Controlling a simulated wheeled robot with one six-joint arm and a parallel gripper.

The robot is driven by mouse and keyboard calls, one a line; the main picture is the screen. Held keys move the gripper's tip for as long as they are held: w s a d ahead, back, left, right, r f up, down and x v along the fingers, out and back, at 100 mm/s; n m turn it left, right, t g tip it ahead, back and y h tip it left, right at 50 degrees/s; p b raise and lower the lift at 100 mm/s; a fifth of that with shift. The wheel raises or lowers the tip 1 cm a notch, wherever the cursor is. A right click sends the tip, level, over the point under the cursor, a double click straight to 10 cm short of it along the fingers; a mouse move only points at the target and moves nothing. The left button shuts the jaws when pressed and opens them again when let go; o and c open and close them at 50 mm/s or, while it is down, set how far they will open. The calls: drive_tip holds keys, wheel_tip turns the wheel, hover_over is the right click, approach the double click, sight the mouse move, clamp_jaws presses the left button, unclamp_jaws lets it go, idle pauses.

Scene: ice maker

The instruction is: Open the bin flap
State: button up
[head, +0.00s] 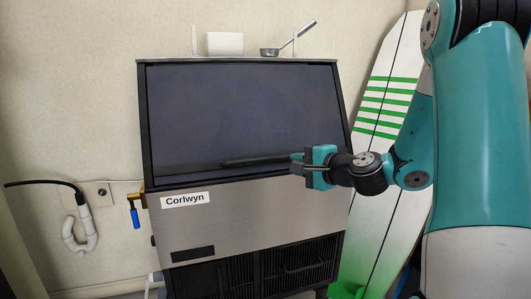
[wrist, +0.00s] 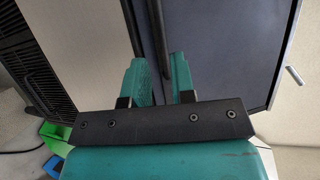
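The bin flap (head: 240,105) is the large dark panel on the front of the ice maker (head: 250,215). It looks closed, lying in the frame. A dark bar handle (head: 255,160) runs along its lower edge; it also shows in the wrist view (wrist: 160,40). My gripper (head: 296,161) is at the right end of this handle. In the wrist view my gripper's fingers (wrist: 160,68) are apart, with the handle's end between or just beyond the tips. A gap shows beside the bar, and I cannot tell whether either finger touches it.
A scoop (head: 270,52) and a white box (head: 225,43) stand on top of the ice maker. A white and green surfboard (head: 385,130) leans at the right, behind my arm. A blue-handled valve (head: 135,217) and a white pipe (head: 82,235) are at the left.

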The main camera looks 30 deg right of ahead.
sight(267, 159)
drive_tip(key=p+x, duration=0.2)
drive_tip(key=x, duration=1.1)
drive_tip(key=shift+p, duration=0.3)
drive_tip(key=shift+r, duration=0.1)
clamp_jaws()
